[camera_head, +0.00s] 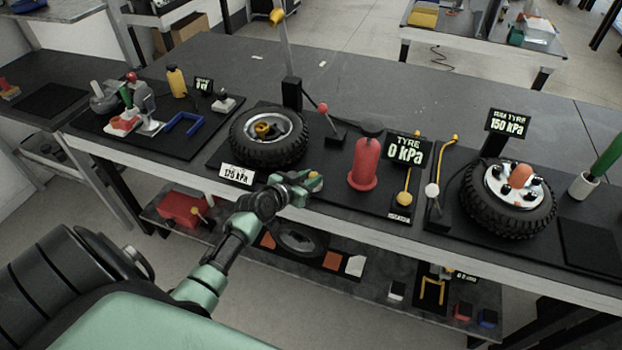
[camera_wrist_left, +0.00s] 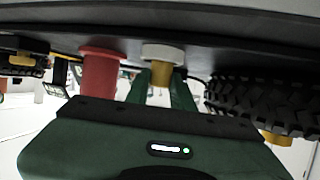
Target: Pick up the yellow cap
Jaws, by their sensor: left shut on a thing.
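The yellow cap (camera_wrist_left: 161,74) is a small yellow piece between the two green fingers of my left gripper (camera_wrist_left: 163,88) in the left wrist view. A white disc (camera_wrist_left: 162,52) sits against the cap's end near the dark mat. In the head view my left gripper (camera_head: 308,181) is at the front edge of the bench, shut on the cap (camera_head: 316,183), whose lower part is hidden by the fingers. My right gripper is not in view.
A tyre (camera_head: 268,152) lies behind the gripper; a red cylinder (camera_head: 364,165) stands to its right. The bench's back middle (camera_head: 360,75) is largely clear.

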